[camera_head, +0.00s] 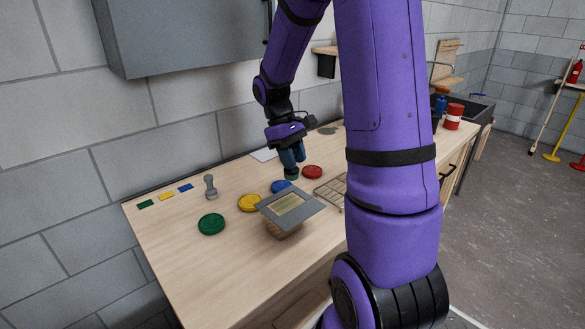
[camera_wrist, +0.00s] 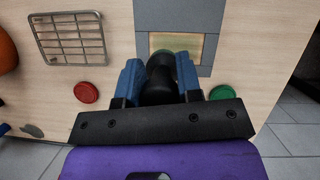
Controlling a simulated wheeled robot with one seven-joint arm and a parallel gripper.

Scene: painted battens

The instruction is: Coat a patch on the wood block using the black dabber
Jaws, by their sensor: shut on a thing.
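My gripper (camera_head: 291,158) is shut on the black dabber, which also shows between the blue fingers in the wrist view (camera_wrist: 158,88). The dabber points down, and its foot (camera_head: 291,173) looks dark green. It is behind the wood block (camera_head: 283,231) in the head view, close to the blue round pad (camera_head: 280,187); its height above the table is unclear. A grey stencil plate (camera_head: 312,204) lies on the block. Its window (camera_head: 288,205) shows tan to olive wood. In the wrist view, the dabber's foot partly covers the window of the plate (camera_wrist: 180,18).
Round pads in red (camera_head: 312,172), yellow (camera_head: 249,203) and green (camera_head: 211,224) lie on the table (camera_head: 180,270). A grey dabber (camera_head: 210,187) stands at left, near small colour strips (camera_head: 166,195). A wire rack (camera_head: 330,190) lies right of the block. The front left table area is clear.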

